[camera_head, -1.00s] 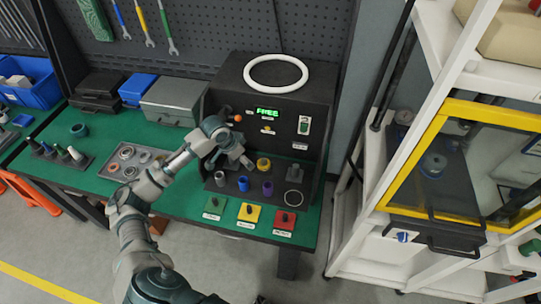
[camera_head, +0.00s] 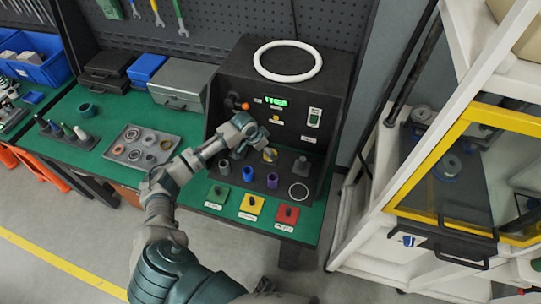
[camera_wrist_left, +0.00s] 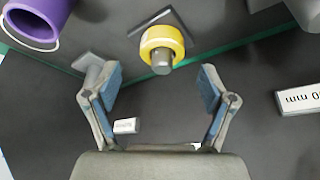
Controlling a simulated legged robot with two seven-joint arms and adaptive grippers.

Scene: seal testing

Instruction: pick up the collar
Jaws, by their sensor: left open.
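A yellow ring-shaped piece (camera_head: 270,154), which looks like the collar, is on the black test station. In the left wrist view the yellow piece (camera_wrist_left: 158,38) is around a short grey peg, ahead of my fingers. My left gripper (camera_head: 258,147) is open and empty, close beside the yellow piece. Its two blue-padded fingers (camera_wrist_left: 153,76) are spread wide, with the yellow piece beyond the gap between them. The gripper partly overlaps the station in the head view, so the exact distance is unclear. My right gripper is not visible.
A purple cup (camera_wrist_left: 36,20) stands near the yellow piece. A blue cylinder (camera_head: 248,173) and a grey one (camera_head: 225,168) stand in front. Green, yellow and red pads line the front edge. A tray of rings (camera_head: 130,158) lies left; a white cabinet with yellow-framed door (camera_head: 462,125) stands right.

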